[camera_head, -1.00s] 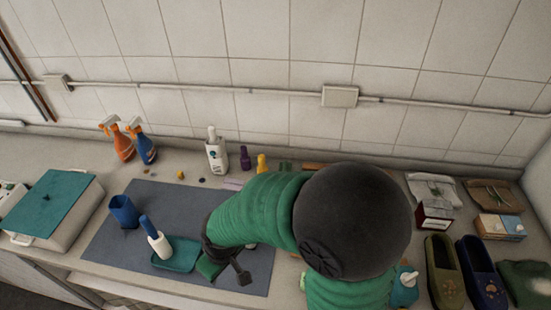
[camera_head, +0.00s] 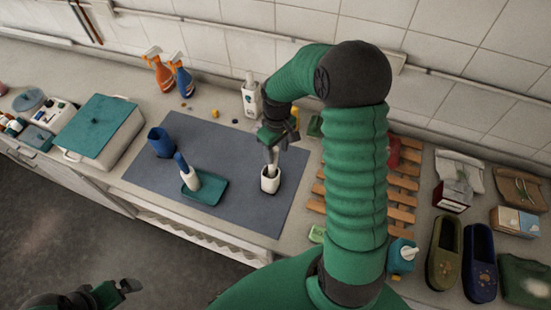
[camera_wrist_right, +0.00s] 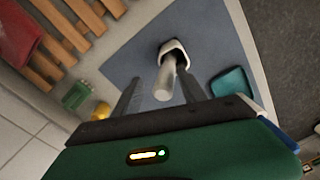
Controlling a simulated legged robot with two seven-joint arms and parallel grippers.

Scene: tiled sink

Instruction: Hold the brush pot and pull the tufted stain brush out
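A white pot (camera_head: 270,184) stands upright on the grey mat, with a pale brush handle (camera_head: 272,156) rising from it. The wrist view shows the same pot (camera_wrist_right: 176,47) and handle (camera_wrist_right: 164,84). My right gripper (camera_head: 273,138) is above the pot. In the wrist view its two fingers (camera_wrist_right: 160,92) are apart, one on each side of the handle, with gaps visible. The brush's tufted end is hidden in the pot. My left gripper (camera_head: 126,287) is low at the left, away from the mat; its opening is unclear.
A white bottle (camera_head: 250,100) stands behind.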

